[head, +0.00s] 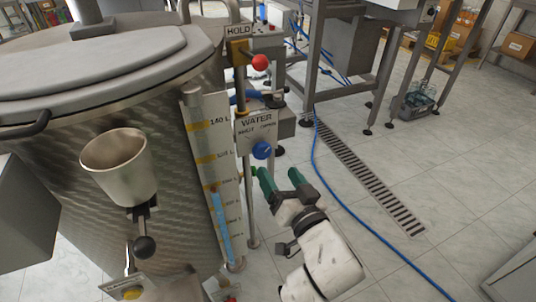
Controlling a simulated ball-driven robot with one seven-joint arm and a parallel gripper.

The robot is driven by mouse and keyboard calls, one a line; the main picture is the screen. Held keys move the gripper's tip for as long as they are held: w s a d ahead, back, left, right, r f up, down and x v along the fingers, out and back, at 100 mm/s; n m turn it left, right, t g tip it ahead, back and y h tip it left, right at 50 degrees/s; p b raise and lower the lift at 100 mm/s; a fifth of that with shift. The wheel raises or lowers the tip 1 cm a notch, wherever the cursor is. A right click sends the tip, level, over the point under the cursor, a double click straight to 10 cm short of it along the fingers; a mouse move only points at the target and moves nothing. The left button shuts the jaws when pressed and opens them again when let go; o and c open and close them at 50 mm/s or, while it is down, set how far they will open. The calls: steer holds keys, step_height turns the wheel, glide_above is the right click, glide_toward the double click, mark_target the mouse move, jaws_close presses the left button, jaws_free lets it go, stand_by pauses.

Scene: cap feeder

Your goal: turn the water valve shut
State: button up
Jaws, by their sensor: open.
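The water valve shows as a round blue knob (262,150) on a post beside the large steel tank. A grey plate (257,122) above it reads WATER, with SHUT on its left and OPEN on its right. The knob's exact setting is too small to tell. My gripper (281,178) has two green-tipped fingers spread apart with nothing between them. It is just below and slightly right of the blue knob in the picture, and I see no contact. How far it is from the knob in depth I cannot tell.
A level gauge (206,140) with a blue column in its lower part stands left of the valve. A red ball knob (260,62) sits below the HOLD sign. A steel cup (115,162) juts from the tank (165,185). A blue hose (345,205) crosses the open tiled floor.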

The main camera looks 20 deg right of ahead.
mark_target(264, 152)
steer(key=w, duration=0.8)
steer(key=shift+w, duration=0.25)
steer(key=c, duration=1)
